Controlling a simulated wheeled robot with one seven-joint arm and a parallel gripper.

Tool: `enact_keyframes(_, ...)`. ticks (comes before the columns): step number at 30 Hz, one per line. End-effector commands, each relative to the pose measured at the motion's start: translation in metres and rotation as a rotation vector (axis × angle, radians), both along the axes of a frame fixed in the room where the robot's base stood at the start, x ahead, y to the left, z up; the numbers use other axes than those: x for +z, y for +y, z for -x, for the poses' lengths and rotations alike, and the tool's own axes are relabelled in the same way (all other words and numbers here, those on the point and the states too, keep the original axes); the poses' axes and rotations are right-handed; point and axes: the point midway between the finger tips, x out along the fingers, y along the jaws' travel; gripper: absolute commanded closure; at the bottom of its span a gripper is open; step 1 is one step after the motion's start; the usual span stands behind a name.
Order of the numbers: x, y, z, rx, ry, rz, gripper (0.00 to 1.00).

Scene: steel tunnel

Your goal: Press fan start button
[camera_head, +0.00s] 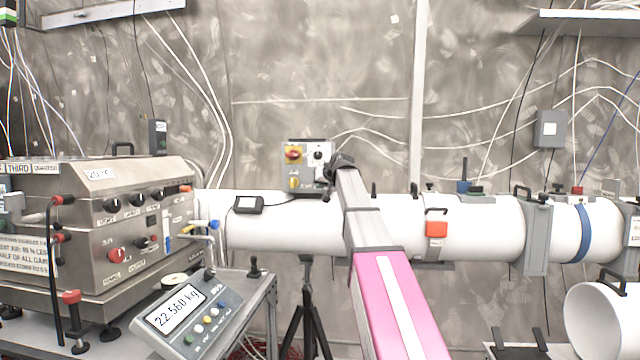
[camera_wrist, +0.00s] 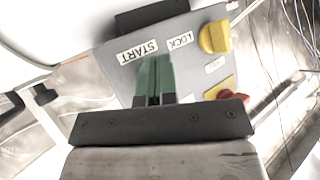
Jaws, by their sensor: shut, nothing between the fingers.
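The grey control panel (camera_head: 307,148) is mounted behind the white duct, near the middle of the head view. It fills the upper middle of the wrist view (camera_wrist: 120,80), seen upside down. Its START label (camera_wrist: 137,53) lies just beyond the fingertips, with a LOCK label (camera_wrist: 181,40) beside it. My gripper (camera_wrist: 155,62) is shut and empty, its green fingers together and pointing at the panel below the START label. The fan start button is not seen clearly; the fingers cover that spot. I cannot tell whether the tips touch it.
A yellow knob (camera_wrist: 213,37) and a red-and-yellow switch (camera_wrist: 222,90) are on the panel, right of the fingers in the wrist view. The white duct (camera_head: 285,228) runs across below the panel. A steel instrument box (camera_head: 130,225) and scale display (camera_head: 187,310) stand at left.

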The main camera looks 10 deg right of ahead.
Motion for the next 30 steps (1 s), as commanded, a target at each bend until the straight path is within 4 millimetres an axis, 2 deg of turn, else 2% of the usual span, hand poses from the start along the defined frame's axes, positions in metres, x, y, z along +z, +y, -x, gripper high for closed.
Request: enact_keyframes(30,0.0001,-0.0027,-0.0086,0.0,0.0,0.0,1.0)
